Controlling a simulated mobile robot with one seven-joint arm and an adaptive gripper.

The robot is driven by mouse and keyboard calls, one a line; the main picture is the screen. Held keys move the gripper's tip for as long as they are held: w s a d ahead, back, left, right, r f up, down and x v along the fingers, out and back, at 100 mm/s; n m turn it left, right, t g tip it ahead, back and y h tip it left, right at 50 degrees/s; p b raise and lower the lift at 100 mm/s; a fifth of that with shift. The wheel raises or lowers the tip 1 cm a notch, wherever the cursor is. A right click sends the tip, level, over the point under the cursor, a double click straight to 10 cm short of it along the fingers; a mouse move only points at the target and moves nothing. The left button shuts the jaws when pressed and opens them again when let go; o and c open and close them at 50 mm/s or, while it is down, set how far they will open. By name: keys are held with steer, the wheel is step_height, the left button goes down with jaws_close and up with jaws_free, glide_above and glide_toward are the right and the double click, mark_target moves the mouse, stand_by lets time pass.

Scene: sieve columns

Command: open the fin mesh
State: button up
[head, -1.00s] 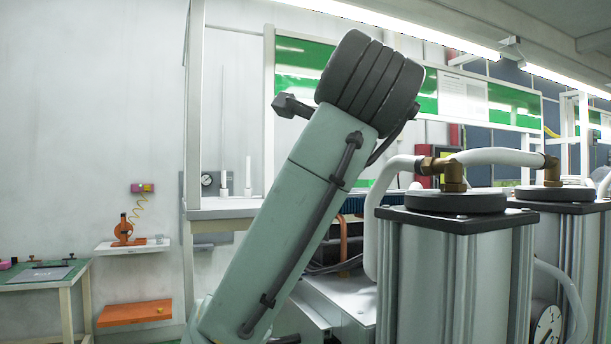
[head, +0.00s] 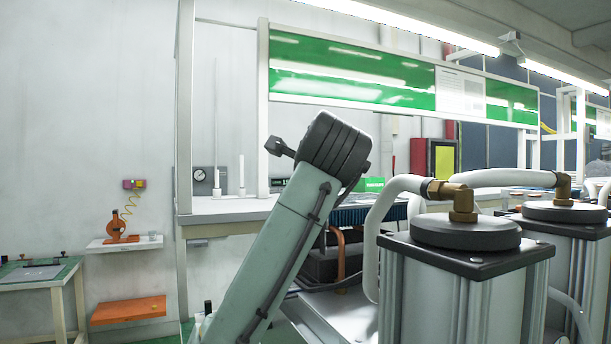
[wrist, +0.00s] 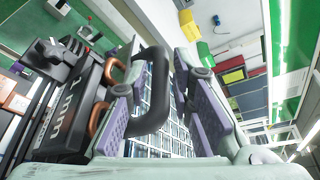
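In the wrist view, a pale blue-white grid that looks like the fin mesh (wrist: 157,105) lies behind my gripper (wrist: 168,92). My two purple-padded fingers stand apart, one on each side of the grid. A thick black curved handle (wrist: 158,75) shows between the fingers, closer to the left one. Whether it touches a finger I cannot tell. In the head view, a dark blue finned block (head: 365,215) sits behind my arm, partly hidden by it. My gripper is not visible in the head view.
Sieve columns with round black caps (head: 465,232) and white hoses (head: 390,205) stand close on the right. A copper-coloured pipe (head: 340,250) rises beside a black box. An orange shelf (head: 128,310) and a small table (head: 40,270) are at the left wall.

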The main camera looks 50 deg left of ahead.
steer(key=shift+w+a, duration=0.2)
steer(key=shift+a, duration=0.05)
steer(key=shift+c, duration=0.5)
jaws_close()
steer(key=shift+f, duration=0.1)
